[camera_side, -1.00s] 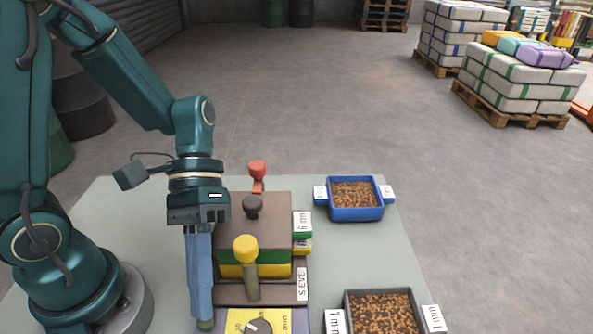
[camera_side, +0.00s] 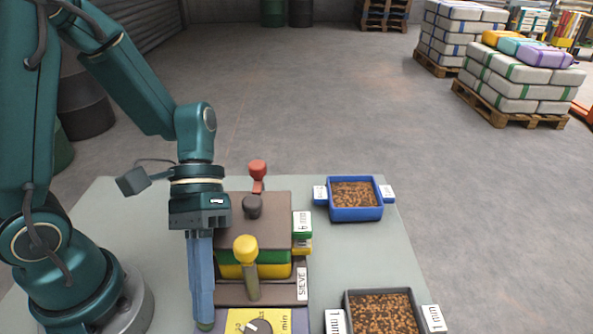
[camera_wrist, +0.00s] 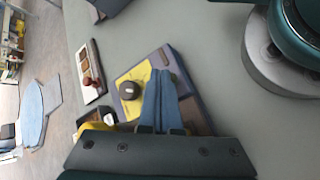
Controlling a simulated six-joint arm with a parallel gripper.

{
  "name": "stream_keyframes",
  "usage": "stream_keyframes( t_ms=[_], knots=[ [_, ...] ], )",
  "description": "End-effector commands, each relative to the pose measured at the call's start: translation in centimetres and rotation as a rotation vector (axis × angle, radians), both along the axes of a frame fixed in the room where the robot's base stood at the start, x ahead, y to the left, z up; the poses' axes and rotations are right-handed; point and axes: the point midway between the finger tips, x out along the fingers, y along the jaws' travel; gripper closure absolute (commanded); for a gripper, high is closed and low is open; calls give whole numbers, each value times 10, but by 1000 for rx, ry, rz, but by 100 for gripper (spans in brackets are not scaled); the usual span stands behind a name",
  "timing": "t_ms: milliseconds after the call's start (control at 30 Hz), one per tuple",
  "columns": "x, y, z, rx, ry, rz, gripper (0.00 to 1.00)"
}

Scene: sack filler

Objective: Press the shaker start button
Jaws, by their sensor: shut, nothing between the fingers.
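The shaker's control panel (camera_side: 234,320) sits at the front of the machine, with a yellow timer plate and a black dial (camera_side: 261,327); the dial also shows in the wrist view (camera_wrist: 130,90). My gripper (camera_side: 204,322) points down, its long blue fingers together and empty, at the panel's left side. A small green part (camera_side: 205,327), which looks like the start button, shows right at the fingertips. I cannot tell whether they touch it. In the wrist view my fingertips (camera_wrist: 160,71) lie over the panel beside the dial and cover part of it.
The sieve stack (camera_side: 255,237) stands behind the panel, with a yellow-topped clamp (camera_side: 246,250) in front and a red-topped one (camera_side: 258,172) behind. A blue tray (camera_side: 356,213) and a dark tray (camera_side: 382,294) of brown granules stand to the right.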

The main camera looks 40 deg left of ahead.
Motion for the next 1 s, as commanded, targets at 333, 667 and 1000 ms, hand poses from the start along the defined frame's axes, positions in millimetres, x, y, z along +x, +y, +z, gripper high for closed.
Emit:
stream_keyframes(
  t_ms=[333,667,1000],
  knots=[
    [0,0,-3,1,0,0,100],
    [-1,0,-8,3,5,-1,100],
    [-3,1,-12,6,10,-3,100]
  ],
)
